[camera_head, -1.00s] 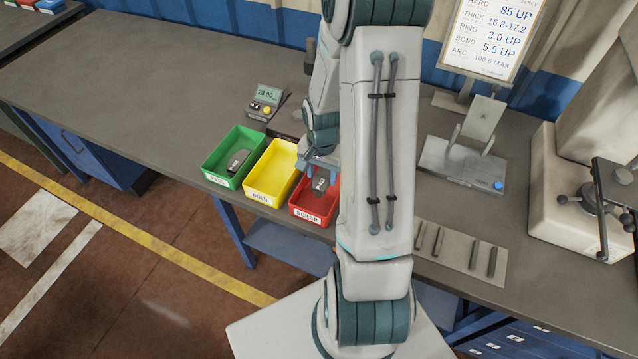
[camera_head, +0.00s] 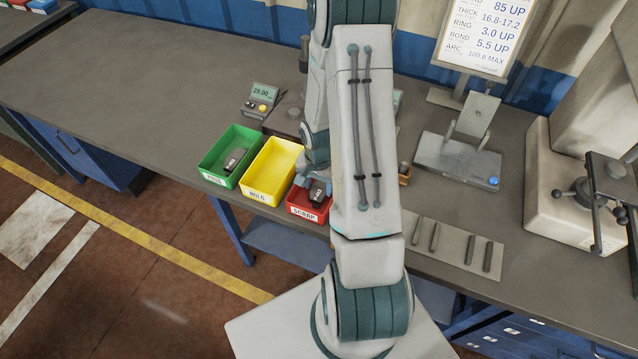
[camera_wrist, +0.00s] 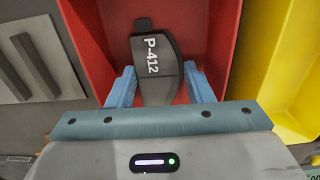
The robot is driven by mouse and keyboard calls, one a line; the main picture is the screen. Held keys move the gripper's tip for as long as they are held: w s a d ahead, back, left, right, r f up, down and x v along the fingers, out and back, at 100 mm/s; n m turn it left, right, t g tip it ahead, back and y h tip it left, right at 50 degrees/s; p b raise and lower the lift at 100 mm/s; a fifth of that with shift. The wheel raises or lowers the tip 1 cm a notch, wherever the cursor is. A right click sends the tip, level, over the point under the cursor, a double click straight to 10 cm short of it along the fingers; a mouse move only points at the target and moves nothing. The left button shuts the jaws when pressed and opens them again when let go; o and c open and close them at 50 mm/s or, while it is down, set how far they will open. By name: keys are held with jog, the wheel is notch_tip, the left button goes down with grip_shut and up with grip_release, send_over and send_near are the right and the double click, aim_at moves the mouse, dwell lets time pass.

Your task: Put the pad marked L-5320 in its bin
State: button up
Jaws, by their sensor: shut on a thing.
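My gripper (camera_wrist: 160,86) has its blue fingers shut on a dark pad (camera_wrist: 155,62) marked P-412, as far as the print shows. This pad is in the red bin (camera_wrist: 88,32) labelled SCRAP; whether it touches the floor I cannot tell. In the head view the held pad (camera_head: 317,194) shows just under my gripper, in the red bin (camera_head: 299,210). Another dark pad (camera_head: 234,159) lies in the green bin (camera_head: 205,165), its marking unreadable. The yellow bin (camera_head: 268,172), labelled HOLD, looks empty. I see no L-5320 marking.
The bins stand side by side at the bench's front edge. Behind them is a small gauge with a display (camera_head: 262,100). To the right are a grey stand (camera_head: 458,160), a plate with several dark strips (camera_head: 455,248) and a large pale machine (camera_head: 570,185). The bench's left side is clear.

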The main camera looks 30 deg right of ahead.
jog(key=o, duration=0.9)
jog(key=shift+f, duration=0.1)
notch_tip(320, 180, up, 12)
notch_tip(320, 180, up, 12)
jog(key=n+t, duration=0.2)
jog(key=n, duration=0.3)
send_over(318, 188)
jog(key=s+a, duration=0.4)
jog(key=a, duration=0.2)
jog(key=shift+s+a+r+n+t, duration=0.3)
jog(key=shift+s+a+r+n, duration=0.65)
jog(key=shift+s+r, duration=0.4)
jog(key=shift+s+a+r+n+t, duration=0.3)
jog(key=shift+s+a+r+n, duration=0.65)
jog(key=shift+s, duration=0.6)
jog(key=shift+s+a+r+n+t, duration=0.3)
jog(key=shift+s+a+r+n, duration=0.6)
jog(key=shift+s+r, duration=0.45)
jog(key=shift+s+f, duration=0.1)
